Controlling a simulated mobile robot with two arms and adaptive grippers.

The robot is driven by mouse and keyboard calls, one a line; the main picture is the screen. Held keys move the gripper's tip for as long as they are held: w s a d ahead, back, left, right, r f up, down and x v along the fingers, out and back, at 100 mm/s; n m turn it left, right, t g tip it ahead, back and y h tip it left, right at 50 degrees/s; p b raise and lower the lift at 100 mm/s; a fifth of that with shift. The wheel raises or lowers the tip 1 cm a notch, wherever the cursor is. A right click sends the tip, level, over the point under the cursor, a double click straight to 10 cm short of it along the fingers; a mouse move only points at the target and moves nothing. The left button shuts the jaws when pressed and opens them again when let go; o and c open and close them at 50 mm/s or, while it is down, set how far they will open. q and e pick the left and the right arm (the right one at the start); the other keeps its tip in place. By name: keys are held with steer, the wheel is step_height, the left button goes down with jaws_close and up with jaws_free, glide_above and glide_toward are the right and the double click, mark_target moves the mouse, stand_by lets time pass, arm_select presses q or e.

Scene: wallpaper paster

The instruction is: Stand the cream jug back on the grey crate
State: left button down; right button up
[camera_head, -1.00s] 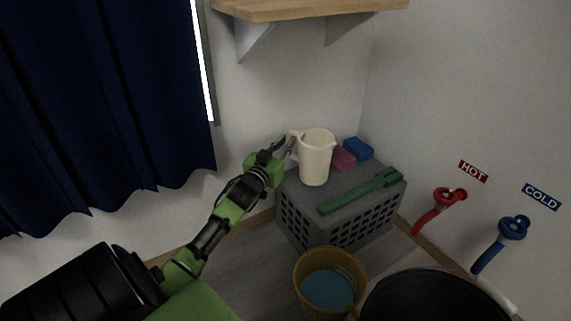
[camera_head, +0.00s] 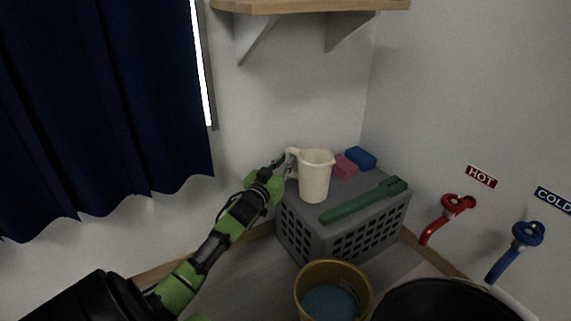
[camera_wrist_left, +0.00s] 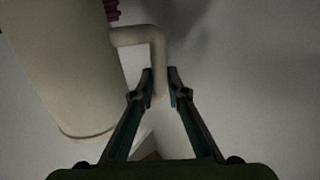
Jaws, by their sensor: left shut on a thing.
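The cream jug (camera_head: 316,178) is upright over the left part of the grey crate's top (camera_head: 290,230). Its base is at or just above the crate top; I cannot tell whether it touches. My left gripper (camera_head: 286,164) reaches in from the left and is shut on the jug's handle. In the left wrist view, the handle (camera_wrist_left: 156,50) runs down between the fingertips (camera_wrist_left: 160,88), and the jug's body (camera_wrist_left: 65,70) fills the upper left. My right gripper is not in view.
A green brush (camera_head: 362,200) lies along the crate's front right. A pink sponge (camera_head: 345,166) and a blue sponge (camera_head: 361,158) lie behind the jug. A yellow bucket (camera_head: 302,285) stands in front. A wooden shelf (camera_head: 310,6) hangs above; red and blue taps (camera_head: 525,236) are right.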

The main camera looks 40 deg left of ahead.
arm_select(q)
steer(key=c, duration=2)
jaws_free()
steer(key=shift+f, duration=0.1)
